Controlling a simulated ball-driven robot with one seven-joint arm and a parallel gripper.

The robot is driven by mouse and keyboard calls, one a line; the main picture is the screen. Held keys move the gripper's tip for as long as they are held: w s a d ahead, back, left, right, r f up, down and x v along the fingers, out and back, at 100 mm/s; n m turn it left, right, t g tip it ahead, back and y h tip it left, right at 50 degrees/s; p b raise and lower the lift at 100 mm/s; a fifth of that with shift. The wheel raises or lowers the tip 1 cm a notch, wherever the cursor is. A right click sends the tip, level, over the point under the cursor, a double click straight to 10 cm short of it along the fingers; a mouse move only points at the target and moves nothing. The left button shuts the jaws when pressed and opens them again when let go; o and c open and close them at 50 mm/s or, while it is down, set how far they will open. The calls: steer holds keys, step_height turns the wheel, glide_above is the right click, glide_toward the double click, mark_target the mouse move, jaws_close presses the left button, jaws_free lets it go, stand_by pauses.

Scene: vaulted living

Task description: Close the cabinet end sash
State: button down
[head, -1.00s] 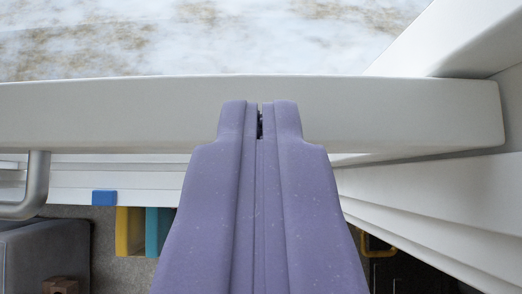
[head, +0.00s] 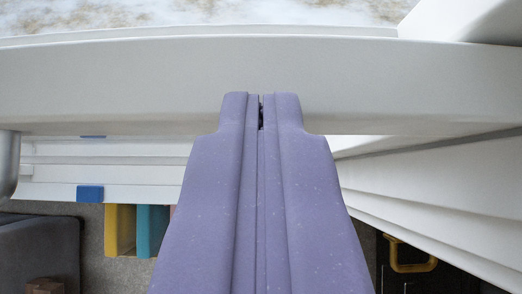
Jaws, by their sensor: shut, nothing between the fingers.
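My purple gripper (head: 261,100) is shut and empty, and points up the picture from the bottom middle. Its fingertips overlap a wide white rail (head: 130,85) that crosses the whole view and looks like part of the sash. I cannot tell whether the tips touch it. A grey metal handle (head: 8,165) shows at the left edge below the rail. White frame pieces (head: 440,190) run down to the right from behind the rail. The lower edge of the rail behind my fingers is hidden.
Beyond the rail lies a pale, brown-patched surface (head: 200,14). Below are a white ledge (head: 130,190) with a blue block (head: 90,193), a yellow piece (head: 120,230), a teal piece (head: 152,228), a grey padded seat (head: 40,245) and a yellow handle (head: 408,258) at the lower right.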

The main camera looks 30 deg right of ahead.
step_height(320, 180, down, 5)
steer(key=shift+f+b, duration=0.15)
steer(key=shift+b, duration=1)
steer(key=w+d+r+p+v, duration=0.1)
steer(key=v, duration=0.5)
steer(key=w+r+p+v, duration=0.1)
steer(key=p+v, duration=0.1)
steer(key=v, duration=0.5)
steer(key=s+a+r+n+t+y+b, duration=0.25)
steer(key=a+r+t+b, duration=0.4)
steer(key=a+b, duration=0.7)
steer(key=s+a+r+n+t+y+b, duration=0.1)
steer(key=s+a+r+n+b, duration=0.3)
steer(key=s+a+r+b, duration=0.4)
step_height(320, 180, up, 3)
steer(key=s+a+y, duration=0.1)
steer(key=s+a, duration=0.1)
steer(key=a, duration=0.1)
steer(key=shift+s+r, duration=0.25)
steer(key=shift+s, duration=0.05)
